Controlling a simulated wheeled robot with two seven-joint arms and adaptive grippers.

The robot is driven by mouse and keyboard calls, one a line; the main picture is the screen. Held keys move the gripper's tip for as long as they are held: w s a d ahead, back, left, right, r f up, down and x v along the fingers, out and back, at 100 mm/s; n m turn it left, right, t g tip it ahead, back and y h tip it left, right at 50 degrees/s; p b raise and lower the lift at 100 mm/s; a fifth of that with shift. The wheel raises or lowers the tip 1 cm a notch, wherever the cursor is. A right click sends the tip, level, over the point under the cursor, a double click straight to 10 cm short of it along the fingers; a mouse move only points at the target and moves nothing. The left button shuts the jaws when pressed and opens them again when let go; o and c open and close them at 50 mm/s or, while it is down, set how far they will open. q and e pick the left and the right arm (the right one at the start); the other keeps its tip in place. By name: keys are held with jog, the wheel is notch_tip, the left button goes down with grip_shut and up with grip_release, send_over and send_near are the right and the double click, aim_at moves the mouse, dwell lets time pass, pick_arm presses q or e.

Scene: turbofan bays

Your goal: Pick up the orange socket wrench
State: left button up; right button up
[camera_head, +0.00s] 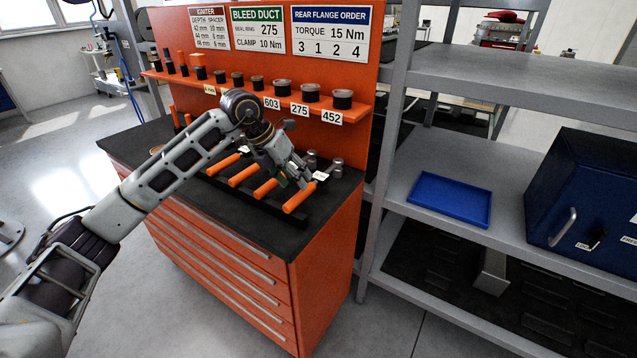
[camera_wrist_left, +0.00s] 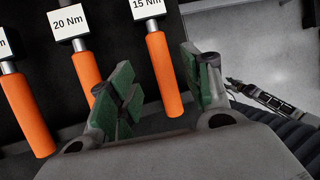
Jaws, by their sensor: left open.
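Several socket wrenches with orange handles lie side by side on the black cabinet top. The rightmost wrench (camera_head: 299,198) has its handle toward the front edge; in the left wrist view this orange handle (camera_wrist_left: 165,80) carries a 15 Nm tag. My left gripper (camera_head: 293,176) is open and pointed down over it. In the left wrist view the green-padded fingers (camera_wrist_left: 160,88) stand on either side of the handle, apart from it. I cannot tell how far down they reach. A 20 Nm wrench (camera_wrist_left: 86,75) lies just left of the left finger. My right gripper is not in view.
The orange cabinet (camera_head: 225,245) has a back panel with a ledge of sockets (camera_head: 312,92) and signs, including a torque sign (camera_head: 331,32). A grey shelf rack (camera_head: 395,130) stands close on the right, with a blue tray (camera_head: 450,199) and blue case (camera_head: 590,200).

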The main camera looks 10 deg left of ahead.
aim_at(304, 193)
pick_arm(q)
jog(key=shift+x, duration=0.8)
jog(key=shift+s+x, duration=0.2)
jog(key=shift+x, duration=0.7)
jog(key=shift+s+x, duration=0.2)
jog(key=shift+x, duration=1.6)
jog(key=shift+a, duration=0.1)
grip_shut()
